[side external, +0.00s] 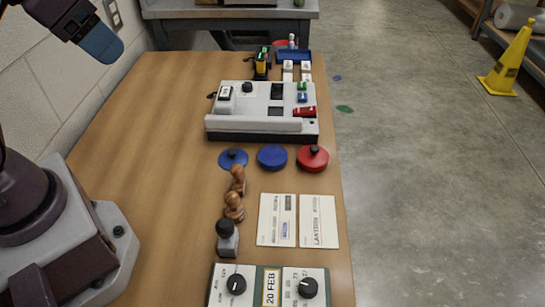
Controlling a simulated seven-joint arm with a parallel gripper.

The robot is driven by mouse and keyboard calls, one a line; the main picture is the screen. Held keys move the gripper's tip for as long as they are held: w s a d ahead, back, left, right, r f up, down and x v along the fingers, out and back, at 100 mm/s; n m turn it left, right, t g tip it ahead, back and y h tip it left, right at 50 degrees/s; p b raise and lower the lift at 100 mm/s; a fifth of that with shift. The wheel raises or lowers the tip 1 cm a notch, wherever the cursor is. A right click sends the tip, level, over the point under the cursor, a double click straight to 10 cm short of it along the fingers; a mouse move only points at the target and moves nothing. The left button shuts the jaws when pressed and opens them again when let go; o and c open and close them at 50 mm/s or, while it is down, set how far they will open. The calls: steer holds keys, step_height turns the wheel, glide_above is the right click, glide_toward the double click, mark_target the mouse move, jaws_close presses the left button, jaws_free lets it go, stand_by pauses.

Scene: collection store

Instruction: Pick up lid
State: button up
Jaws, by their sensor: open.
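To the right is a round red tin (313,160) with a black-knobbed red lid on top. I cannot tell which lid the task means. My gripper (102,46), blue at its end, is at the upper left, high above the table and far from the lids. It is open and nothing shows in it; the gap between its fingers is hard to see.
Behind the lids stands a grey tray unit (262,125) with small items. In front are wooden-handled stamps (234,206), two cards (277,220) and a date box (270,287). The table's left part (150,150) is clear. A yellow cone (508,65) stands on the floor.

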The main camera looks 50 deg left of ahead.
stand_by(0.3)
steer(key=o, duration=0.5)
steer(key=shift+f, duration=0.1)
steer(key=m+g+y, duration=0.2)
steer(key=m+g, duration=0.4)
steer(key=m, duration=1.2)
glide_toward(233, 151)
steer(key=f, duration=0.3)
steer(key=a+f, duration=0.1)
steer(key=f, duration=0.6)
steer(key=shift+s+a, duration=0.2)
steer(key=shift+a, duration=0.15)
